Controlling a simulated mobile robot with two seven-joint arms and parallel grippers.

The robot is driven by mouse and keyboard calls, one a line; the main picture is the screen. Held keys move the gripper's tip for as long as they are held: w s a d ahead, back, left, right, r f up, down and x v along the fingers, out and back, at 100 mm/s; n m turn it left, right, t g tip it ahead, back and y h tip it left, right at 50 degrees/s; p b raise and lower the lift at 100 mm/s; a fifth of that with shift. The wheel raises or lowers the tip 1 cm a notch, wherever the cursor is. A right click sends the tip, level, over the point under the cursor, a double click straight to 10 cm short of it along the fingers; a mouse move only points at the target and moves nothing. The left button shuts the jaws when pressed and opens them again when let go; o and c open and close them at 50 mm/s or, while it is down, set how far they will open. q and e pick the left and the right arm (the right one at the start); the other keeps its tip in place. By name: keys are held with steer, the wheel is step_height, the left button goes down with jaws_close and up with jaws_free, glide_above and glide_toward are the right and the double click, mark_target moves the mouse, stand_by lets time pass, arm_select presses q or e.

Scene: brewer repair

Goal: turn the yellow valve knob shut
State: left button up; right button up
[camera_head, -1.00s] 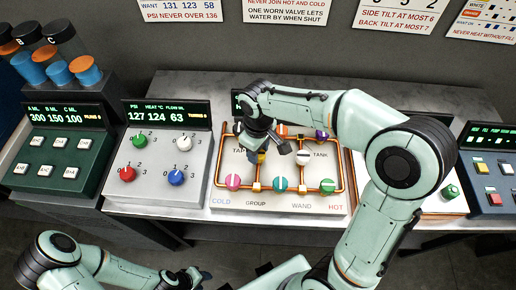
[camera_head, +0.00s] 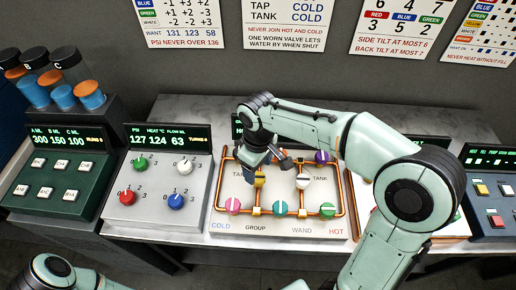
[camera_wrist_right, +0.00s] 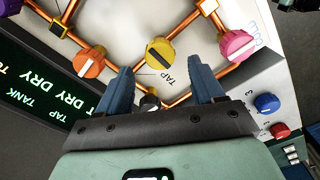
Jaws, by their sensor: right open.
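The yellow valve knob (camera_head: 259,180) sits on the pipe panel, left of the white knob (camera_head: 303,181). In the right wrist view the yellow knob (camera_wrist_right: 160,52) shows whole, with a dark bar slanting across its face. My right gripper (camera_wrist_right: 163,75) is open and empty; the knob lies ahead of the gap between its two blue fingers and looks clear of them. In the head view my right gripper (camera_head: 272,165) is just above the yellow knob, partly hidden by its own arm. My left arm shows only at the bottom left, its gripper out of frame.
Close around are the pink knob (camera_head: 233,206), teal knob (camera_head: 279,208), green knob (camera_head: 327,210) and purple knob (camera_head: 322,157). An orange knob (camera_wrist_right: 88,62) is near one finger. Copper pipes (camera_head: 344,190) frame the panel. A grey box of dials (camera_head: 147,207) stands left.

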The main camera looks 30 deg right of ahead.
mark_target(258, 177)
arm_select(q)
steer(key=shift+w+r+p, duration=0.55)
steer(key=shift+w+r, duration=0.3)
steer(key=shift+r, duration=0.05)
arm_select(e)
step_height(258, 177, up, 9)
steer(key=shift+r, duration=0.2)
